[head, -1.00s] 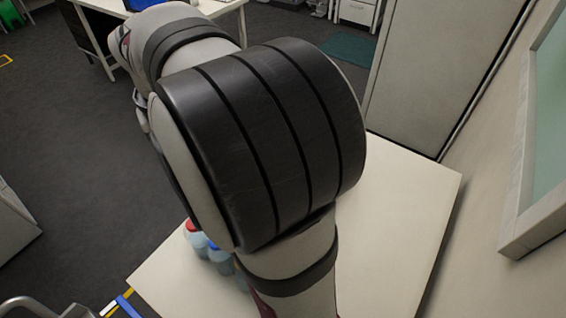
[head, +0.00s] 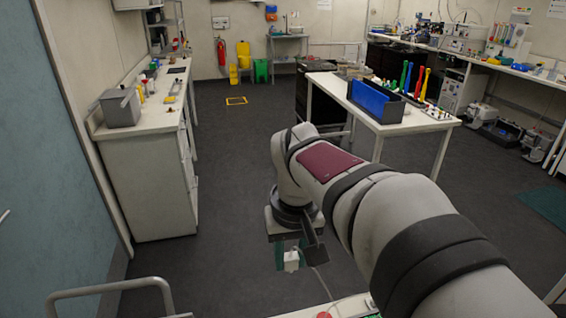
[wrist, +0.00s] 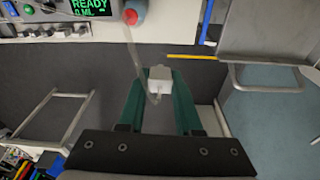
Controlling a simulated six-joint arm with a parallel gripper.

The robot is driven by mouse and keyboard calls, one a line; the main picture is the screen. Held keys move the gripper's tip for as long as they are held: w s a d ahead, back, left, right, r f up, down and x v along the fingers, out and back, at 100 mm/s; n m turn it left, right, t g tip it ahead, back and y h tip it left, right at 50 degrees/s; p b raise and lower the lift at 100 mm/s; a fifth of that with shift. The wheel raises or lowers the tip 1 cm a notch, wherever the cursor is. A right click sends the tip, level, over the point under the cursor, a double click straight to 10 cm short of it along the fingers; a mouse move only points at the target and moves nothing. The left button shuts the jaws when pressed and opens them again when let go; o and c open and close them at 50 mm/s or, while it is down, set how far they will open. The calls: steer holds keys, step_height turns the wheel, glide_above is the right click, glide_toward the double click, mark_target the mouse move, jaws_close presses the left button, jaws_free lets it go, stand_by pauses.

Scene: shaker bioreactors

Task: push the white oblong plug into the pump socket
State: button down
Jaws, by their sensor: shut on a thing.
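My gripper (head: 292,264) hangs in the air in the middle of the head view, with its green fingers pointing down. It is shut on the white plug (head: 291,260), a small white block. In the wrist view the plug (wrist: 160,79) sits between the tips of the green fingers of my gripper (wrist: 161,85). A thin pale cable runs from the plug. A grey device (wrist: 60,22) with a green "READY" display and several knobs is at the upper left of the wrist view. I cannot make out a pump socket.
A yellow strip (wrist: 192,57), a blue strip (wrist: 206,22) and metal rails (wrist: 52,118) lie around. The floor below my gripper is open.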

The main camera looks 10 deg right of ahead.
steer(key=s+d+f+m+h, duration=0.1)
steer(key=d+f+m, duration=0.3)
steer(key=d, duration=0.6)
steer(key=d+f+m, duration=0.3)
steer(key=d+m, duration=0.3)
steer(key=d, duration=0.3)
steer(key=shift+s+d+f+m+g+h, duration=0.15)
steer(key=shift+s+d+f+m+g, duration=0.1)
steer(key=shift+s+d+f+m, duration=1.65)
steer(key=shift+s+d+f+m+g+h, duration=0.1)
steer(key=shift+s+d+f+m+g, duration=0.35)
steer(key=shift+s+d+f, duration=1.7)
steer(key=shift+s+d+f+m+g+h, duration=0.15)
steer(key=shift+s+d+f+m, duration=0.85)
steer(key=shift+d, duration=2)
steer(key=shift+w+f+m, duration=0.25)
steer(key=shift+f+m, duration=0.1)
steer(key=shift+f, duration=0.8)
steer(key=c, duration=0.5)
jaws_free()
